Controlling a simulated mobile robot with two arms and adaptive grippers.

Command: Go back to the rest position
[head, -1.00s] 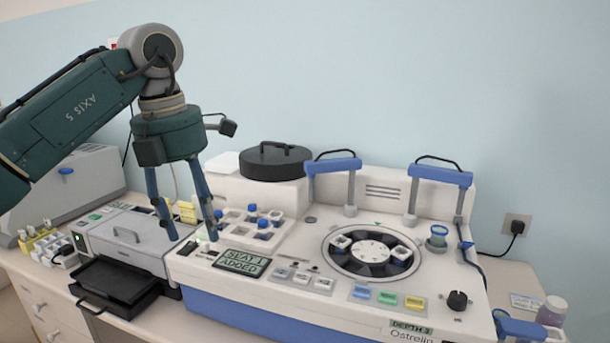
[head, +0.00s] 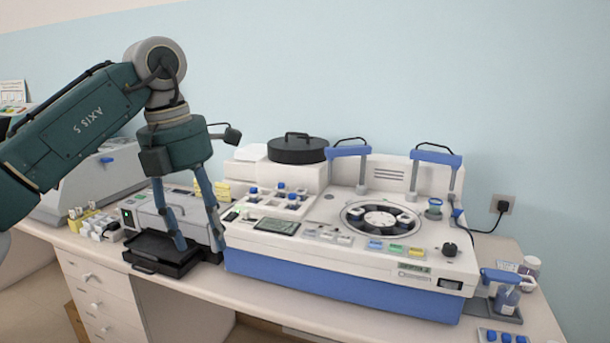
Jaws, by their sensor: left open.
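My left gripper (head: 201,247) hangs pointing down with its two fingers apart and nothing between them. In the head view it is in front of the grey printer-like device and left of the staining machine (head: 340,286). Its fingertips show over the black tray (head: 152,257) and beside the machine's left edge; I cannot tell whether they touch anything. The machine has a round carousel (head: 381,219) and a rack of blue-capped vials (head: 281,194) on top. My right gripper is not in view.
A black round lid (head: 298,149) lies on the machine's back left. Blue-handled frames (head: 436,155) stand up at its rear. Bottles (head: 507,300) stand at the bench's right end. A drawer unit (head: 97,285) is below the bench at left. The air above the machine is clear.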

